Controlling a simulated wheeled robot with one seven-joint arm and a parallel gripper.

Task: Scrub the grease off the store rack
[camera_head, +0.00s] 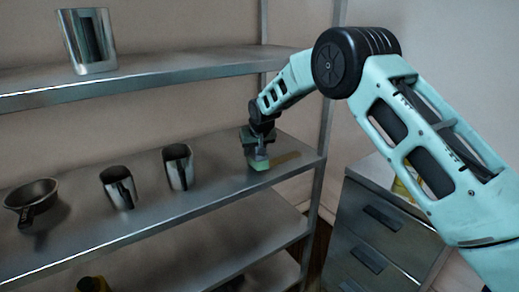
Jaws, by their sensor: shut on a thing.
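The metal store rack (225,190) fills the left and middle of the head view. My gripper (257,150) points down over the right part of its middle shelf. It is shut on a small block with a green underside (259,164), which looks like a scrubbing sponge. The block is at the shelf surface; exact contact is hard to tell. A brownish grease streak (286,158) lies on the shelf just right of the block. Any part of the streak under the block is hidden.
Two metal cups (118,188) (178,167) and a small dark-handled pan (32,197) stand on the same shelf to the left. A metal container (88,42) is on the upper shelf. A rack post (325,130) rises at right, beside a drawer cabinet (372,235).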

